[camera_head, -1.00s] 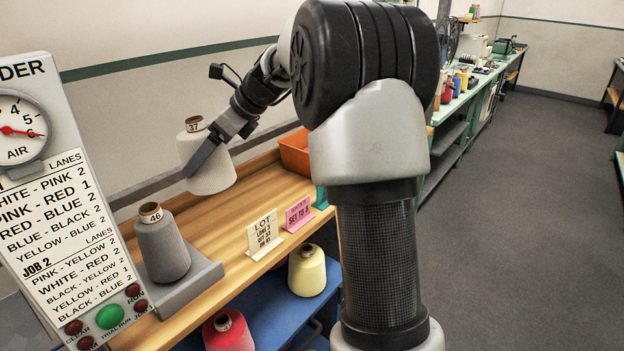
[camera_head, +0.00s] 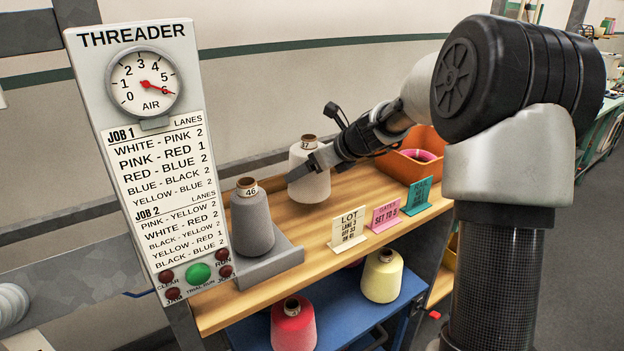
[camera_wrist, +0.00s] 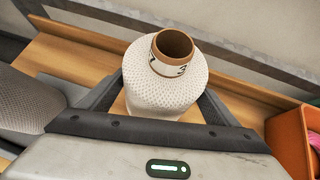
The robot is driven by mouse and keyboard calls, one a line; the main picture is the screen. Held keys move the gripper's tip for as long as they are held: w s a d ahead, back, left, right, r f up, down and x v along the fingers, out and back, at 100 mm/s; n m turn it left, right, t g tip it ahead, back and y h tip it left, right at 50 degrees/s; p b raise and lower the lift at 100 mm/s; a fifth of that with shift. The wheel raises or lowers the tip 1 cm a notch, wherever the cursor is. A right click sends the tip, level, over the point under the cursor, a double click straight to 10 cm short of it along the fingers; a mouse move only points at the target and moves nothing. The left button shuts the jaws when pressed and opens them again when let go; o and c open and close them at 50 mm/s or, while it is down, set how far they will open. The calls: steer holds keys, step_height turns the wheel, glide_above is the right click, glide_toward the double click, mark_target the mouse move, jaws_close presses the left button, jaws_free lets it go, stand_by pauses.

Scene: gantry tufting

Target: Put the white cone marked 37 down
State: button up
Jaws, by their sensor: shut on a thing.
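The white cone (camera_head: 309,180) stands upright at the wooden shelf top, with a brown core tube whose number is only partly readable. My gripper (camera_head: 305,172) is shut on it, one finger showing across its front. In the wrist view the white cone (camera_wrist: 165,92) sits between both fingers of my gripper (camera_wrist: 163,98). Its base is low at the wood; I cannot tell whether it touches. The grey cone marked 46 (camera_head: 252,222) stands on a grey tray (camera_head: 283,262) to the left.
The wooden shelf (camera_head: 350,205) is clear around the cone. An orange bin (camera_head: 402,172) stands to the right. Lot (camera_head: 348,230), pink (camera_head: 385,215) and teal (camera_head: 417,196) signs line the front edge. Yellow (camera_head: 382,278) and red (camera_head: 293,327) cones stand below. The threader panel (camera_head: 160,160) is at left.

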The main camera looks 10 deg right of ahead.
steer(key=shift+f, duration=1.2)
steer(key=shift+f, duration=0.1)
steer(key=shift+f+b, duration=0.15)
steer(key=shift+b, duration=0.2)
steer(key=o, duration=1.7)
steer(key=shift+d+r, duration=0.1)
steer(key=shift+r, duration=0.25)
steer(key=shift+p+v, duration=0.55)
steer(key=shift+v, duration=5.3)
steer(key=shift+s+f, duration=0.1)
steer(key=shift+s, duration=0.05)
